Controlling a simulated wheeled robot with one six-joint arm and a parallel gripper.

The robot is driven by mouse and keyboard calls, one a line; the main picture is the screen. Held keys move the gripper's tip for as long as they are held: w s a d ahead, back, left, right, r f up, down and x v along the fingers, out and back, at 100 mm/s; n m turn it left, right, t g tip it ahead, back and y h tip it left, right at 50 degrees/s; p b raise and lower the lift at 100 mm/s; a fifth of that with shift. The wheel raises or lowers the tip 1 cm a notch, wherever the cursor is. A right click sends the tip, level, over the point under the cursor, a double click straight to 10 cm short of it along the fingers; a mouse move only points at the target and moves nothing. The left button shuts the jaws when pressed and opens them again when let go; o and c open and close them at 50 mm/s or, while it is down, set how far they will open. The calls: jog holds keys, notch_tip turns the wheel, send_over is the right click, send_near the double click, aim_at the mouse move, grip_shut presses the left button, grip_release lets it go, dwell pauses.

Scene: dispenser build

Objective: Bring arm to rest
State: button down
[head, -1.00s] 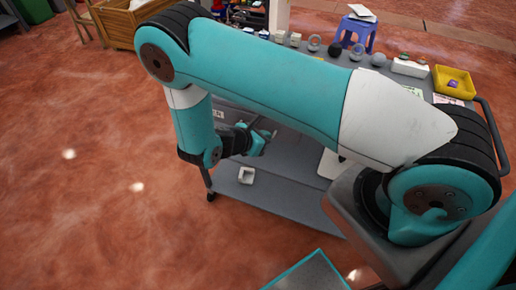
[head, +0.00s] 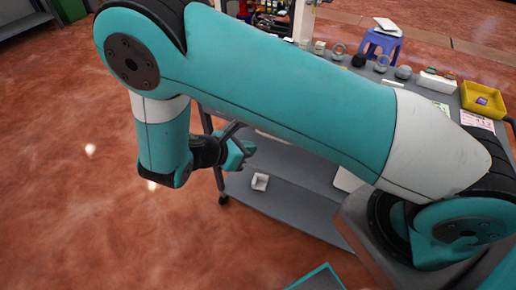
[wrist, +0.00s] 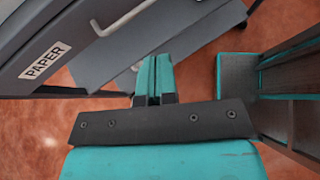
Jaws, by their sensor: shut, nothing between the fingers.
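My upper arm hides much of the cart's top in the head view.
A small white container (head: 260,182) sits on the cart's lower shelf. The cart top holds a yellow tray (head: 482,100), a dark ball (head: 358,60) and several small items. A blue stool (head: 382,45) stands behind. Open red floor lies at the left.

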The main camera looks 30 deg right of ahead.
jog(key=s+a+r+m+y, duration=0.1)
jog(key=s+r+m+y, duration=0.3)
jog(key=r, duration=0.4)
jog(key=s+a+r+m+g+y, duration=0.1)
jog(key=s+a+r+m+y, duration=0.1)
jog(key=s+r+m+y, duration=0.2)
jog(key=s+a+r+m+y, duration=0.1)
jog(key=s+r+m+y, duration=0.3)
jog(key=r, duration=1)
jog(key=s+y, duration=0.3)
jog(key=s, duration=0.2)
jog(key=shift+s+a+r+m+g, duration=0.2)
jog(key=shift+s+m+g, duration=0.1)
jog(key=shift+s, duration=0.1)
